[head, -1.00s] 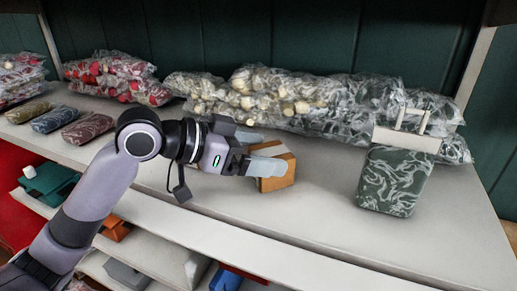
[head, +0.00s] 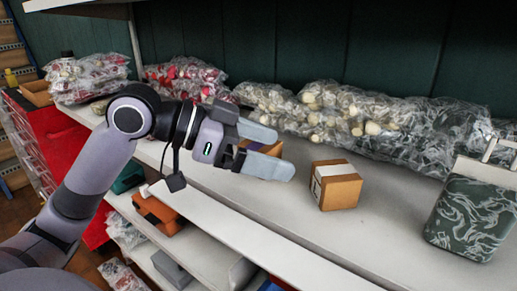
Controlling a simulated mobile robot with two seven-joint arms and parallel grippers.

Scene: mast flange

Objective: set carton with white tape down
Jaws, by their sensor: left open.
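The carton with white tape (head: 340,190) is a small brown box standing upright on the white shelf. A pale strip of tape runs over its top and down its side. My left gripper (head: 281,153) is open and empty, to the left of the carton, with a gap between fingertips and carton. Another orange-brown box (head: 262,147) shows behind the fingers, partly hidden by them. My right gripper is not in view.
Bagged white and red goods line the back of the shelf (head: 290,213). A dark green marbled container (head: 474,218) stands at the right. Clear shelf lies between it and the carton. Lower shelves hold several small items.

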